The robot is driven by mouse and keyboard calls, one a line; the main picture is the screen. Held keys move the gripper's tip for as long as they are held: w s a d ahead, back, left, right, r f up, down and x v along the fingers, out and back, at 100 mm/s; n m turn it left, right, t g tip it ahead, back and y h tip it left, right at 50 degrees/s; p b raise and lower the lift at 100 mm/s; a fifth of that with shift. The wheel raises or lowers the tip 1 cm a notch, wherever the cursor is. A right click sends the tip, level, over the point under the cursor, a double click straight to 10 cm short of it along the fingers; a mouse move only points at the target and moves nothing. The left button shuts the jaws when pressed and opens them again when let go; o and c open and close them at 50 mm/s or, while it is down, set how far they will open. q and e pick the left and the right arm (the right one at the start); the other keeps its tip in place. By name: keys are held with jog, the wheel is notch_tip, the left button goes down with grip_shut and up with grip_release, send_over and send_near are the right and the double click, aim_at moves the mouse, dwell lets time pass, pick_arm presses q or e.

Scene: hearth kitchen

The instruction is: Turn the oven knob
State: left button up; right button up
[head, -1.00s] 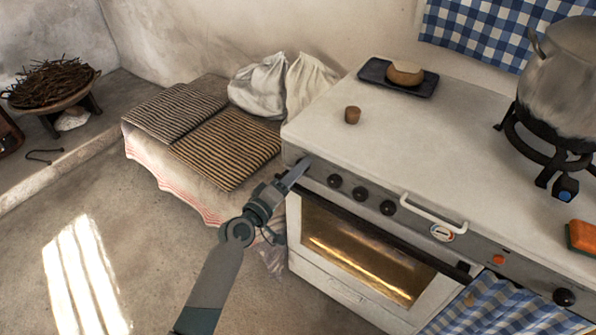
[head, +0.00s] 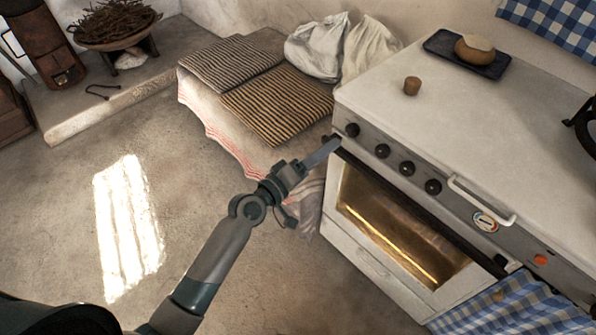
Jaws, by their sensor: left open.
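The white stove with the oven (head: 345,250) stands at the right. Its front panel carries a row of black knobs: the leftmost knob (head: 352,130), a second knob (head: 382,151), a third knob (head: 407,168) and a fourth knob (head: 433,187). I cannot tell how they are turned. My left gripper (head: 331,146) is open, its fingers pointing up and right, just below and left of the leftmost knob. The fingers look apart from that knob and overlap the left end of the dark oven door handle (head: 450,235). My right gripper is out of view.
A white rail (head: 480,203) and a round dial (head: 485,221) are on the panel's right. A striped-cushioned bench (head: 215,130) adjoins the stove's left. The floor at left is clear.

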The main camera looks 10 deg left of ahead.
pick_arm(q)
jog(key=v, duration=0.8)
jog(key=shift+s+a+b, duration=0.25)
jog(key=shift+b, duration=0.2)
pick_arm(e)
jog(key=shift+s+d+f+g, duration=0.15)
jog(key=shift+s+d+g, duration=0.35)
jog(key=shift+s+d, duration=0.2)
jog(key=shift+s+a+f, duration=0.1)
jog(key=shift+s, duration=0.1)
